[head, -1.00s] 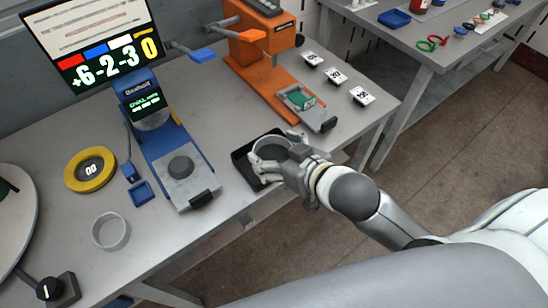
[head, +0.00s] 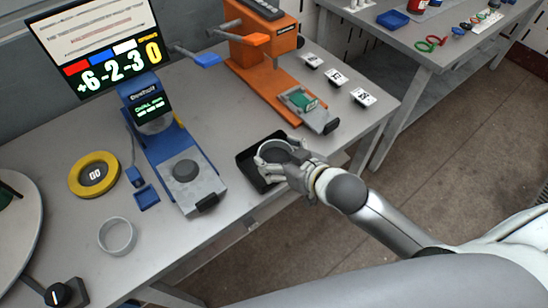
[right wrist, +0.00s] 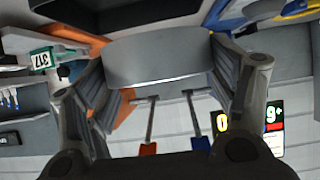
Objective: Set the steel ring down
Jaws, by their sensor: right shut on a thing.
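A steel ring (head: 265,150) is held between the fingers of my right gripper (head: 277,158) in the head view. The ring is over the black square tray (head: 246,172) near the table's front edge. I cannot tell whether it touches the tray floor. In the right wrist view the ring's curved grey wall (right wrist: 158,60) fills the space between the two fingers (right wrist: 160,85). A second grey ring (head: 117,251) lies on the table at the left. My left gripper is not in view.
Left of the tray stands a blue device (head: 165,150) with a grey plate. Behind it is an orange device (head: 262,70). Labelled white cards (head: 337,77) lie behind right.

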